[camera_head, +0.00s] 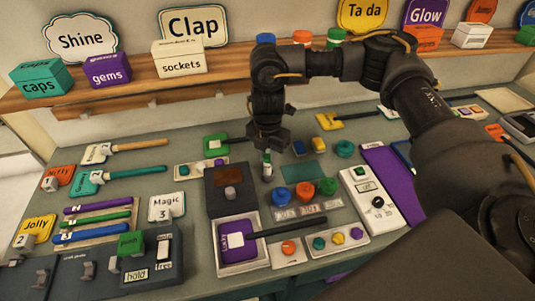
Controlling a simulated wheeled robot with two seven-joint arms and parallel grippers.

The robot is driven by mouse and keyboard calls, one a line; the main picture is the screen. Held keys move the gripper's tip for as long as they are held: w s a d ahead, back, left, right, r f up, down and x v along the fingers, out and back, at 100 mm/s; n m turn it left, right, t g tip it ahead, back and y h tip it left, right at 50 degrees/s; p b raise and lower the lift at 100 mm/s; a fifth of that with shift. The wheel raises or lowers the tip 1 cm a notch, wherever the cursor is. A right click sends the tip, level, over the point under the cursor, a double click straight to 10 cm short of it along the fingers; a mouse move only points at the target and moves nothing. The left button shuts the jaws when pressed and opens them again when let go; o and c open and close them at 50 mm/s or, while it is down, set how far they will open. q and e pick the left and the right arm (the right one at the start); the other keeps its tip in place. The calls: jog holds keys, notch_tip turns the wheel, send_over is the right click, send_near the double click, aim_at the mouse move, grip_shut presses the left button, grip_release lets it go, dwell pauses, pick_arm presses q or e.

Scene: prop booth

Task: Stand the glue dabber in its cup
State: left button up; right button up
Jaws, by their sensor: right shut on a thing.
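My right gripper (268,148) points down over the middle of the bench. It is shut on a small upright thing with a green band and a pale part (267,160), which looks like the glue dabber; the fingers hide its top. Its lower end is just right of a dark box (222,178) with a brown patch; I cannot tell whether it touches anything. I cannot pick out the dabber's cup for certain. My left gripper is not in view.
Blue (283,196), red (305,191) and green (327,187) round pieces stand in front of the gripper. A purple paddle sign (238,242) lies nearer. A white switch box (372,200) is at right. A wooden shelf (200,74) with boxes runs behind.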

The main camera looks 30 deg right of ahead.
jog(key=shift+f, duration=0.6)
dwell(0.8)
dwell(1.0)
jog(key=o, duration=1.2)
notch_tip(320, 180, up, 8)
jog(key=p, duration=0.8)
jog(key=shift+p, duration=0.35)
